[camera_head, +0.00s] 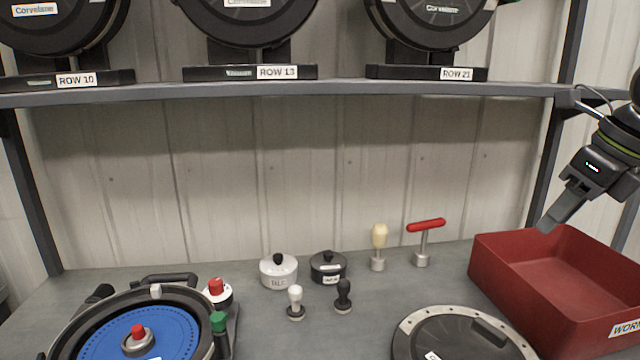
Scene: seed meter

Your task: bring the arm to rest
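My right gripper (558,212) hangs at the right, pointing down and left above the back left corner of a red bin (500,270). I see it nearly side-on, so the gap between its fingers does not show. Nothing shows held at its tip. It appears apart from the bin. My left gripper is not in view.
A grey bench (270,335) holds a seed meter with a blue disc (110,335), a white pot (278,271), a black pot (328,267), several handled tools, a red T-handle tool (425,240) and a round dark cover (465,335). A shelf (350,87) with labelled meters crosses above.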

